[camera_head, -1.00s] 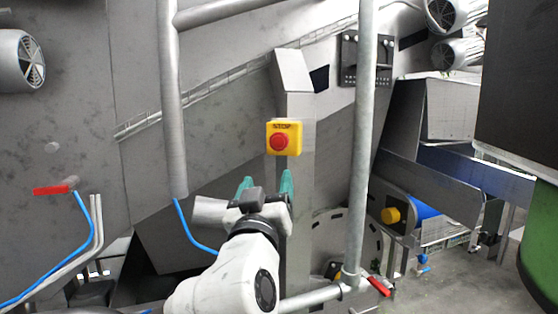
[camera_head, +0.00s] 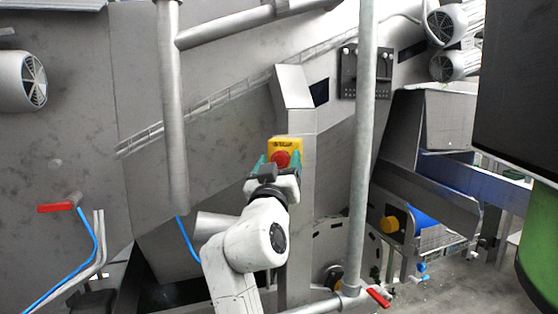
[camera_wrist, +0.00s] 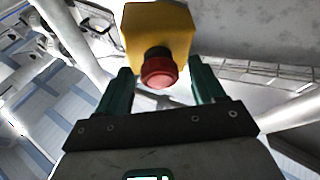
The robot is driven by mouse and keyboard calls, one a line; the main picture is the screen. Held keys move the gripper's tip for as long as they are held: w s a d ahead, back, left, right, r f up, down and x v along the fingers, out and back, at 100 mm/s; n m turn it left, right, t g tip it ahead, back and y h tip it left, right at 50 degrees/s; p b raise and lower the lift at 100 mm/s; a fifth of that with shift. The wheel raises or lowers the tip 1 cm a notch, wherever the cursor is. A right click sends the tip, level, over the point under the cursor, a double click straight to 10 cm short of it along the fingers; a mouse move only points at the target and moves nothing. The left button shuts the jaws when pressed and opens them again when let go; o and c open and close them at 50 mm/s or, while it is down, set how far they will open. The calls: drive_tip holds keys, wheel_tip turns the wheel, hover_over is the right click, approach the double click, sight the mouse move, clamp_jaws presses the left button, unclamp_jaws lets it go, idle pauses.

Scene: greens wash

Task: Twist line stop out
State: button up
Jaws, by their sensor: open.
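The line stop is a yellow box (camera_head: 287,144) with a round red button (camera_head: 280,158), fixed to a grey post. In the wrist view the red button (camera_wrist: 158,70) sticks out of the yellow box (camera_wrist: 160,30), upper middle. My gripper (camera_head: 278,163) is at the stop, its green fingers on either side of the button in the head view. In the wrist view my gripper (camera_wrist: 161,80) is open, with a finger to the left and a finger to the right of the button and gaps on both sides. The button's lower part is partly hidden by my gripper in the head view.
A vertical grey pipe (camera_head: 360,150) stands right of the post, and another pipe (camera_head: 171,110) stands to the left. A red-handled valve (camera_head: 57,208) with a blue hose is at far left.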

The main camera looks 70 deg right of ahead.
drive_tip(key=shift+c, duration=0.3)
drive_tip(key=c, duration=1)
